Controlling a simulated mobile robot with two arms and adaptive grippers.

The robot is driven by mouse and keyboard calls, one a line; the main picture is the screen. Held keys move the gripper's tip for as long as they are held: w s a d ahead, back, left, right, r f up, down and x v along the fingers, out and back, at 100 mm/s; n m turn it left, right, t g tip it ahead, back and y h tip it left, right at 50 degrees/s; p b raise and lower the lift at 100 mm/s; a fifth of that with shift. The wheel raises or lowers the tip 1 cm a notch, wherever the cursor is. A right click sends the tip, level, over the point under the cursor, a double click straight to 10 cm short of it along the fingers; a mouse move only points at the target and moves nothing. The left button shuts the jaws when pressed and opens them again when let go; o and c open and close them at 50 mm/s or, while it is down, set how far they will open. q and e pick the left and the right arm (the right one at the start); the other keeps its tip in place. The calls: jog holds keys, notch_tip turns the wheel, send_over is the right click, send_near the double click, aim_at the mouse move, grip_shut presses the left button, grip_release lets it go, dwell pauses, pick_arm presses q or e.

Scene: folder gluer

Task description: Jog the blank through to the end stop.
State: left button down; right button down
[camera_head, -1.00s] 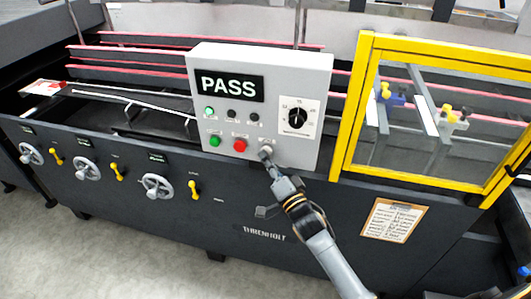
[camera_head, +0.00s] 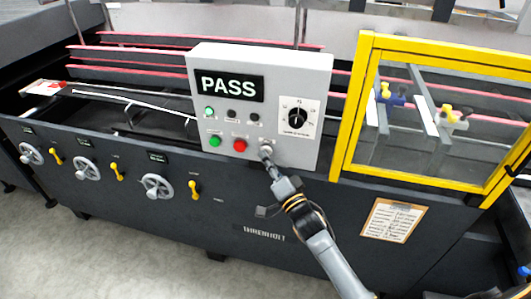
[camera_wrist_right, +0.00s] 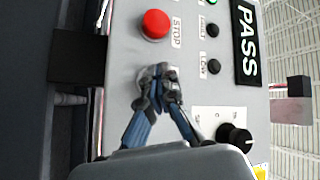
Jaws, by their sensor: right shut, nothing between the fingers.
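The grey control panel (camera_head: 262,105) stands on the folder gluer, with its display reading PASS (camera_head: 229,86). My right gripper (camera_head: 266,151) is shut and empty, its fingertips at a small round grey control at the panel's lower right. In the right wrist view the closed fingertips (camera_wrist_right: 158,88) cover most of that control, beside the red STOP button (camera_wrist_right: 155,25); I cannot tell whether it is pressed in. A flat white piece with some red (camera_head: 42,87) lies at the machine's far left end; I cannot tell if it is the blank. My left gripper is not in view.
The panel has a green button (camera_head: 215,141), a lit green lamp (camera_head: 209,112) and a black dial (camera_head: 298,118). A yellow-framed clear guard (camera_head: 352,105) stands to the right. Handwheels (camera_head: 157,187) and yellow levers (camera_head: 194,190) line the front, with a clipboard (camera_head: 392,220) at right.

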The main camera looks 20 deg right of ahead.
dwell(0.4)
jog(key=shift+s+a+p, duration=0.45)
jog(key=shift+s+a, duration=0.1)
jog(key=shift+s, duration=0.2)
jog(key=s+a, duration=0.1)
jog(key=s+a+p, duration=0.1)
jog(key=s+p, duration=0.1)
jog(key=s, duration=0.1)
jog(key=shift+s+a, duration=0.1)
jog(key=shift+a, duration=0.3)
jog(key=shift+f, duration=0.15)
